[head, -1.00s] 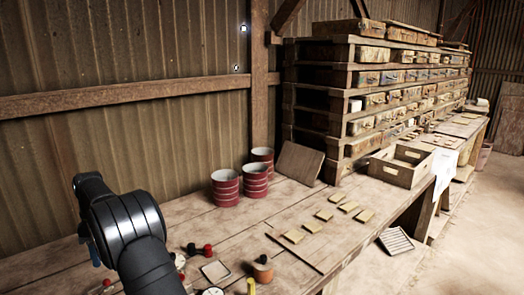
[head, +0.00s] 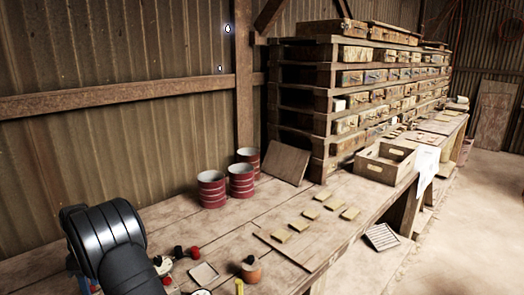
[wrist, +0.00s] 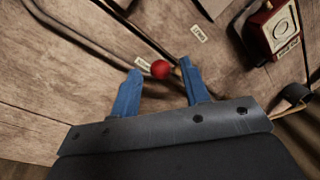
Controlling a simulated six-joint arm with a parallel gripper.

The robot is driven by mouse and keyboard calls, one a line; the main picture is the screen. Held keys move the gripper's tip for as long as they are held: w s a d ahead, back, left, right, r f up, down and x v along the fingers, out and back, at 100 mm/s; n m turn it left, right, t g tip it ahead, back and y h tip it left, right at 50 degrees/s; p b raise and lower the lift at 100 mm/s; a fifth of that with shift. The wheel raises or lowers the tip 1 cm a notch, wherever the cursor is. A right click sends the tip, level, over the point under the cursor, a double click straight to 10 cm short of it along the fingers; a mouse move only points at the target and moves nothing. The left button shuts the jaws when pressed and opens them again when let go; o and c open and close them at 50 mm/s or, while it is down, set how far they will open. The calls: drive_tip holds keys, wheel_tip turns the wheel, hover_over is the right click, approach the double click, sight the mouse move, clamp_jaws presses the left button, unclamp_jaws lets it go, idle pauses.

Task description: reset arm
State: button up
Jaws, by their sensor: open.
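My gripper (wrist: 158,92) shows in the wrist view with its two blue fingers spread apart and nothing held between them. A red ball-shaped knob (wrist: 161,69) on a thin dark rod lies just beyond the fingertips in that view; I cannot tell whether the fingers touch it. In the head view my black arm bends at the lower left, and the fingers are mostly hidden by it.
Red striped cans (head: 241,180) stand by the wall. Several tan tiles (head: 311,214) lie on a board on the bench. A wooden crate (head: 400,163) and a drawer rack (head: 372,85) stand farther right. A red box (wrist: 273,27) is at the wrist view's upper right.

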drive_tip(key=w+r, duration=0.3)
drive_tip(key=r, duration=1.4)
drive_tip(key=s+f, duration=0.1)
drive_tip(key=f, duration=0.4)
drive_tip(key=s+f, duration=0.1)
drive_tip(key=f, duration=0.5)
drive_tip(key=s+f, duration=0.1)
drive_tip(key=f, duration=0.5)
drive_tip(key=shift+s+d+f+m, duration=0.1)
drive_tip(key=shift+s+d+m, duration=0.05)
drive_tip(key=shift+m, duration=0.15)
drive_tip(key=shift+s+d+m+y, duration=0.15)
drive_tip(key=shift+s+d+m, duration=0.15)
drive_tip(key=shift+m, duration=0.4)
drive_tip(key=shift+s+d+m+y, duration=0.15)
drive_tip(key=shift+s+d+m, duration=0.1)
drive_tip(key=shift+m, duration=0.45)
drive_tip(key=shift+o, duration=0.4)
